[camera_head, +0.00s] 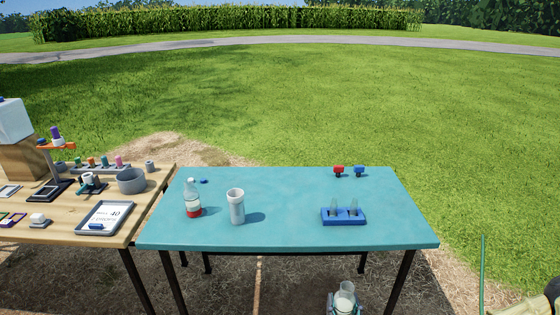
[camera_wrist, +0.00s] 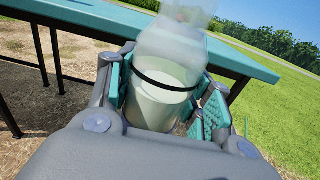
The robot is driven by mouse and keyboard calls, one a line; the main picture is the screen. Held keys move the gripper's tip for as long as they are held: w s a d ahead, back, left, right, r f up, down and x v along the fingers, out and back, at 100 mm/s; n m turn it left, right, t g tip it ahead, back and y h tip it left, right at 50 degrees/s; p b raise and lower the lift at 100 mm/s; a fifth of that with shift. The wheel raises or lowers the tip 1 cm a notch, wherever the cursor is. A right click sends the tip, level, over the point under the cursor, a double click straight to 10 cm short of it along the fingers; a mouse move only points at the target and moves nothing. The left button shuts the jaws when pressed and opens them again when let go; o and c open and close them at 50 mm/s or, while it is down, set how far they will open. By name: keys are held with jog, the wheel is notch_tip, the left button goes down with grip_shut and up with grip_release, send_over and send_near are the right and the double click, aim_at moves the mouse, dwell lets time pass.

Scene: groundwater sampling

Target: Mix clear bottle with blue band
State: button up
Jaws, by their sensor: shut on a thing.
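A clear bottle (camera_wrist: 168,60) is held between the teal finger pads of my gripper (camera_wrist: 165,98) in the wrist view. A dark, nearly black band runs around its middle; I see no blue on it. Pale liquid shows in its lower part, and its upper part looks blurred. In the head view the bottle (camera_head: 346,291) and my gripper (camera_head: 344,306) are at the bottom edge, in front of the teal table (camera_head: 290,236) and below its top. The bottle is roughly upright and apart from the table.
On the teal table stand a clear bottle with a red band (camera_head: 192,200), a white cup (camera_head: 236,207) and a blue rack (camera_head: 344,217) with clear vials. A red piece (camera_head: 338,170) and a blue piece (camera_head: 359,171) lie at the back. A wooden table (camera_head: 120,232) with equipment adjoins left.

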jog(key=w+b, duration=0.3)
jog(key=w, duration=0.5)
dwell(0.4)
jog(key=a+b, duration=0.5)
jog(key=a, duration=0.2)
jog(key=d, duration=0.7)
jog(key=shift+r, duration=0.3)
